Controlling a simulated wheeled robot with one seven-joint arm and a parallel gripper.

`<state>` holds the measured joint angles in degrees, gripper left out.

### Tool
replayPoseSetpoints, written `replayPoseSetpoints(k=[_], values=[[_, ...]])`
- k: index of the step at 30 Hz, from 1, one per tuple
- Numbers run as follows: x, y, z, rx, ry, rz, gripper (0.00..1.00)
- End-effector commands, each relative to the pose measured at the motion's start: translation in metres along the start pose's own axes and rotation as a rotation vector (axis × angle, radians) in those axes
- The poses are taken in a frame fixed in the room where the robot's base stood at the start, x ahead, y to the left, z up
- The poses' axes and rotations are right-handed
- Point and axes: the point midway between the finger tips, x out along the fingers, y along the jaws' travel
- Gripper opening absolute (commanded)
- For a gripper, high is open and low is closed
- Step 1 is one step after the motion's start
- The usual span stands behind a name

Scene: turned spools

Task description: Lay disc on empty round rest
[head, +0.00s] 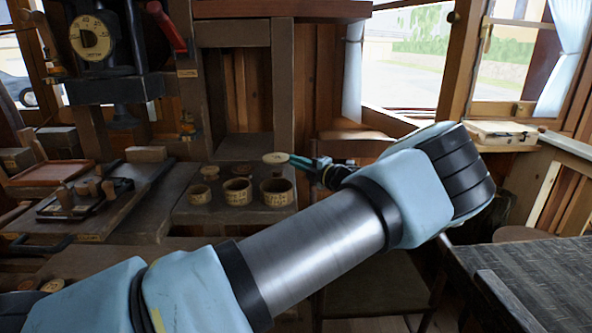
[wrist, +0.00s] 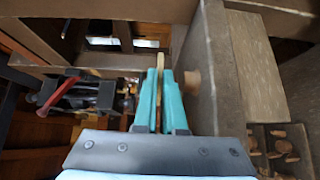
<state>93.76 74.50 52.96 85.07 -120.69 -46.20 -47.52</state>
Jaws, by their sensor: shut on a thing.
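A thin pale wooden disc (head: 276,157) is held flat at the tips of my gripper (head: 291,160), whose teal fingers are shut on it. In the wrist view my gripper (wrist: 160,95) points away, and the disc (wrist: 161,60) shows edge-on as a pale strip between the fingers. Three round tan rests with labels stand in a row on the bench: a left one (head: 199,195), a middle one (head: 237,195) and a right one (head: 277,199). The disc is above the right rest, apart from it. The right rest looks dark inside; the other two are too small to judge surely.
A small pale round piece (head: 209,170) is behind the left rest. A black tray with pegs (head: 85,203) and a reddish tray (head: 52,174) lie to the left. A wooden post and upper shelf frame the recess behind. A dark table (head: 535,275) stands at right.

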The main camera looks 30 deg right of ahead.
Motion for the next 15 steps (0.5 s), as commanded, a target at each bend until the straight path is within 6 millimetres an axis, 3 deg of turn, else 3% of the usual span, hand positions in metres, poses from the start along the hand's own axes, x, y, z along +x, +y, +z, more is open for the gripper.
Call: replayPoseSetpoints(k=[7, 15], values=[[0.001, -0.028, 0.0, 0.003, 0.0, 0.002, 0.0], [0.001, -0.033, 0.0, 0.001, 0.0, 0.001, 0.0]])
